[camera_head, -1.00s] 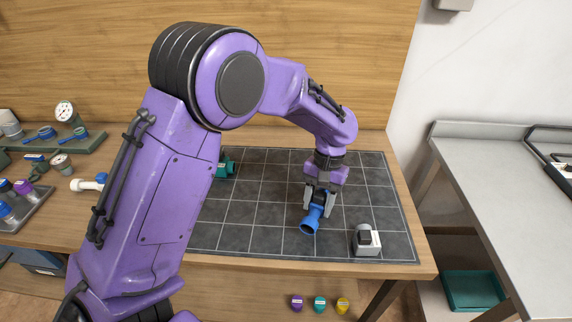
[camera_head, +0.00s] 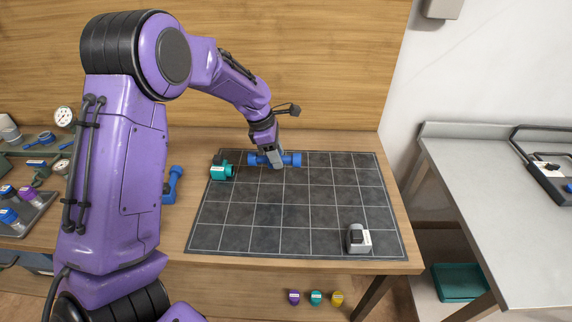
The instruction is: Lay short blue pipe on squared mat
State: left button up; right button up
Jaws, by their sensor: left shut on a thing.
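The short blue pipe (camera_head: 292,159) lies across my left gripper (camera_head: 274,162), which is shut on it. The pipe is roughly level, running left to right, at the back of the squared mat (camera_head: 268,215). I cannot tell whether it touches the mat. The mat is dark grey with pale grid lines and lies on the wooden table. My right gripper is not in view.
A teal fitting (camera_head: 221,172) is on the mat's back left corner, and a grey and white device (camera_head: 358,239) at its front right. Another blue part (camera_head: 173,184) lies left of the mat. The mat's middle is clear. A metal bench (camera_head: 500,200) stands at right.

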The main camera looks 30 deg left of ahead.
pick_arm(q)
jog(key=w+f, duration=0.1)
jog(key=f, duration=0.1)
jog(key=w+f, duration=0.1)
jog(key=w, duration=0.1)
jog(key=w+f+p, duration=0.1)
jog(key=w+f, duration=0.1)
jog(key=shift+w+a+f, duration=0.15)
jog(key=shift+a+f, duration=0.15)
jog(key=shift+f, duration=0.05)
jog(key=f+p, duration=0.1)
jog(key=f, duration=0.2)
jog(key=shift+w+f, duration=0.15)
jog(key=shift+w, duration=0.05)
jog(key=shift+f, duration=0.2)
jog(key=shift+f, duration=0.1)
jog(key=o, duration=1.1)
jog(key=b+v, duration=0.1)
jog(key=v, duration=1.1)
